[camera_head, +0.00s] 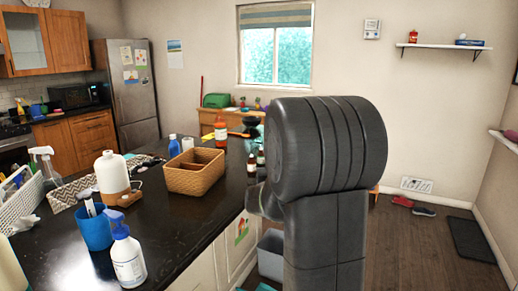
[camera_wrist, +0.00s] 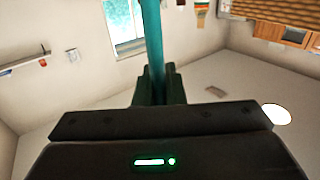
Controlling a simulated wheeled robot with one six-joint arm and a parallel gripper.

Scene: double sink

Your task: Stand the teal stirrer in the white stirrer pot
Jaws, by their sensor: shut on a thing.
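In the wrist view, the teal stirrer (camera_wrist: 154,45) rises between the fingers of my gripper (camera_wrist: 158,88), which is shut on it. Its far end runs out of the top of the picture, and its lower part is hidden by the gripper body. In the head view, my arm's thick grey links fill the centre right and hide the gripper and stirrer. I cannot make out the white stirrer pot in either view; it may be behind my arm.
A dark counter (camera_head: 178,228) holds a wicker basket (camera_head: 195,172), a blue cup (camera_head: 97,230), a spray bottle (camera_head: 126,258), a white bottle (camera_head: 111,178) and a white rack (camera_head: 22,210). The counter's front middle is clear.

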